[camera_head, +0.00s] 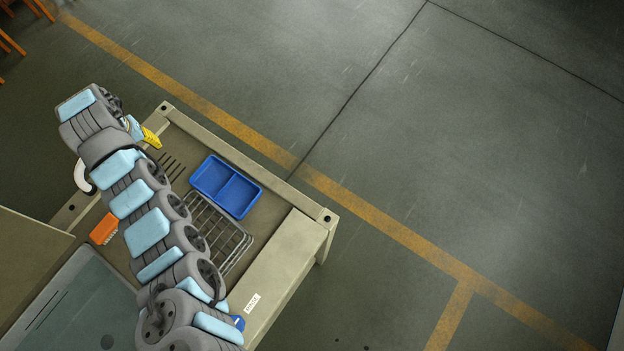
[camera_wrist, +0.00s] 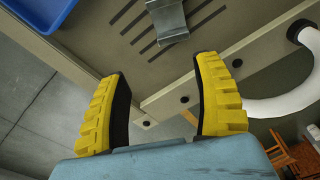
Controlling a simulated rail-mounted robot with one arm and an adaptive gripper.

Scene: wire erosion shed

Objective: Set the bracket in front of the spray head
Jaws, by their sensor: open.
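A grey bent-metal bracket (camera_wrist: 168,20) lies at the top edge of the wrist view, on the brown bench surface beside dark slots. It is partly cut off there, and I cannot make it out in the head view. My gripper (camera_wrist: 162,70) is open and empty, its two yellow fingers apart. The bracket is beyond the fingertips and not touched. One yellow finger (camera_head: 152,138) shows in the head view, near the bench's far end. A white curved pipe (camera_wrist: 285,104) stands at the bench edge, also in the head view (camera_head: 82,176); I cannot tell whether it is the spray head.
A blue two-compartment tray (camera_head: 226,187) lies right of my arm, with a wire rack (camera_head: 222,236) below it. An orange brush-like block (camera_head: 103,229) is left of my arm. The bench (camera_head: 287,262) has a raised rim. A grey-green basin (camera_head: 75,310) is lower left.

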